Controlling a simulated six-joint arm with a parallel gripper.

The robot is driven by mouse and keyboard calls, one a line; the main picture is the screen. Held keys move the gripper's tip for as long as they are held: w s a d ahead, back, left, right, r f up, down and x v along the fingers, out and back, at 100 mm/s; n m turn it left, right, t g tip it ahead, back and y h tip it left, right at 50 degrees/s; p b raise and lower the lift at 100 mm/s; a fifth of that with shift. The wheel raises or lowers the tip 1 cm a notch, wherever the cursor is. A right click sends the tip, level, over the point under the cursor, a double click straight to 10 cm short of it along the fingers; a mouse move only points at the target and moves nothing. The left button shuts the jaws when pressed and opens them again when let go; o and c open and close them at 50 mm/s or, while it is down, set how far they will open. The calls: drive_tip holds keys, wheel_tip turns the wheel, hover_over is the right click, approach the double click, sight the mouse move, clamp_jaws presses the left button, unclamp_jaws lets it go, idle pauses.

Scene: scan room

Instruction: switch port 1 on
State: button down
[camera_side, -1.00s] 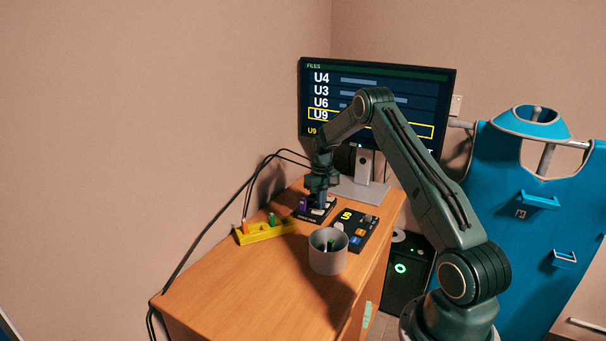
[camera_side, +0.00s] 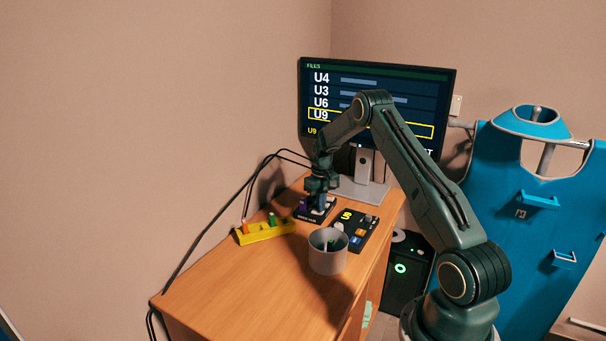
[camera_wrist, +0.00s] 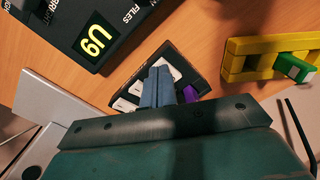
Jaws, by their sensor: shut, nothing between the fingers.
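The port hub (camera_side: 312,217) is a small dark box on the desk, left of the black control panel. In the wrist view the hub (camera_wrist: 203,84) shows several white switches (camera_wrist: 128,105) and a purple piece (camera_wrist: 190,93) plugged in at one side. My gripper (camera_wrist: 157,75) is shut and empty, its fingers pointing down over the hub and hiding part of its top. I cannot tell whether the fingertips touch a switch, nor read the port numbers. In the side view my gripper (camera_side: 318,207) is also right over the hub.
The black panel (camera_side: 352,230) with a yellow U9 display sits right of the hub. A yellow holder (camera_side: 264,233) with green and orange sticks is to the left. A grey cup (camera_side: 327,258) stands in front.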

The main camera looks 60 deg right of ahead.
drive_tip(key=shift+f, duration=0.3)
idle(0.4)
drive_tip(key=shift+r, duration=3.55)
